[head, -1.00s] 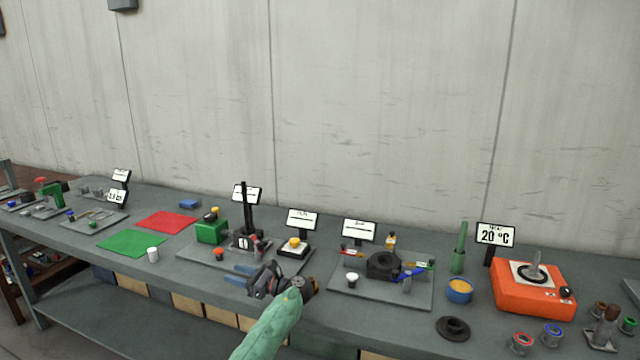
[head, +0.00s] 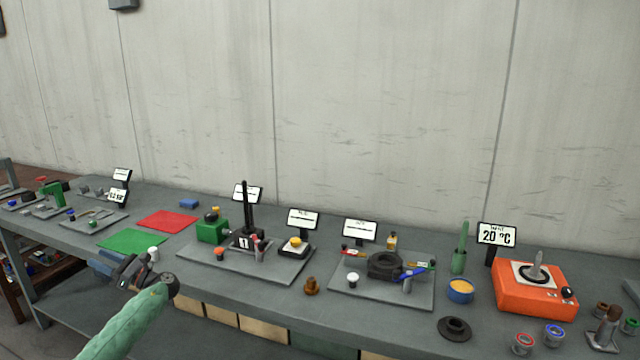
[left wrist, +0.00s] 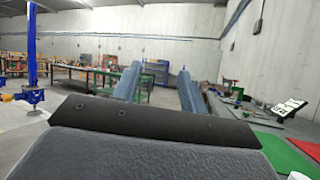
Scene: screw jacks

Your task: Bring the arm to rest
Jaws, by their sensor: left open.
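My left gripper (head: 104,264) is in the head view at the left front of the bench, near the front edge by the green mat. It also shows in the left wrist view (left wrist: 158,85), where its two blue-grey fingers stand apart with nothing between them. My green left arm comes in from the lower left. A brown part (head: 311,286) stands on the bench between the two middle grey plates. My right gripper is not in view.
The bench (head: 240,288) carries a green mat (head: 132,240), a red mat (head: 167,221), a white cylinder (head: 153,253), a grey plate (head: 205,257) with a black post, a black ring (head: 455,329) and an orange hotplate (head: 535,300). Bare bench lies between the white cylinder and the brown part.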

